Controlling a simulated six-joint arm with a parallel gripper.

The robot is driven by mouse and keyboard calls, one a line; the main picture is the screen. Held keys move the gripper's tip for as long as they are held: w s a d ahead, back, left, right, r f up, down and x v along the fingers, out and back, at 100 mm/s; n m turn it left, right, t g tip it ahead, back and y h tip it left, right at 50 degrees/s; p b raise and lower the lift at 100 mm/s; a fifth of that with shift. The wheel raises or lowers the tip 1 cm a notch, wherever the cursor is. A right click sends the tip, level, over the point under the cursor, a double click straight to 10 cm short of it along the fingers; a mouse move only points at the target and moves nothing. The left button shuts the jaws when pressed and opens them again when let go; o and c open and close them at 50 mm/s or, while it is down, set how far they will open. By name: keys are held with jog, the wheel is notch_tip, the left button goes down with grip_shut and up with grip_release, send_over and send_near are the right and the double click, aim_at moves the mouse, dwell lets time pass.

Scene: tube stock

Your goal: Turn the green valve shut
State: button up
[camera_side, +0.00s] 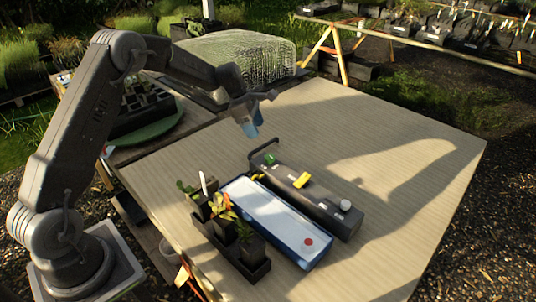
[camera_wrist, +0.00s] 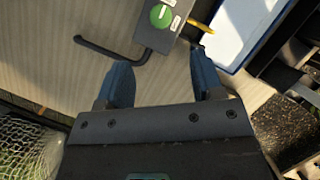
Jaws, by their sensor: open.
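The green valve (camera_side: 271,159) is a small round knob on top of the far end of a dark grey box (camera_side: 325,205). In the wrist view the valve (camera_wrist: 161,15) shows as a green disc with a pale bar across it, beside small white labels. My gripper (camera_side: 249,130) hangs above the table, up and to the left of the valve in the side view, apart from it. Its two blue fingers are spread with nothing between them, and in the wrist view (camera_wrist: 163,85) the valve lies beyond the fingertips. Which way the valve is set cannot be told.
The box also carries a yellow lever (camera_side: 302,180), a white knob (camera_side: 345,205) and a bent dark pipe (camera_side: 262,148). A blue-rimmed white tray (camera_side: 270,212) with a red spot and a dark holder of plants (camera_side: 228,240) stand alongside. The table's right side is clear.

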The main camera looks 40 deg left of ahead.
aim_at(269, 156)
jog(key=x, duration=1.1)
jog(key=shift+f, duration=0.15)
jog(key=c, duration=0.9)
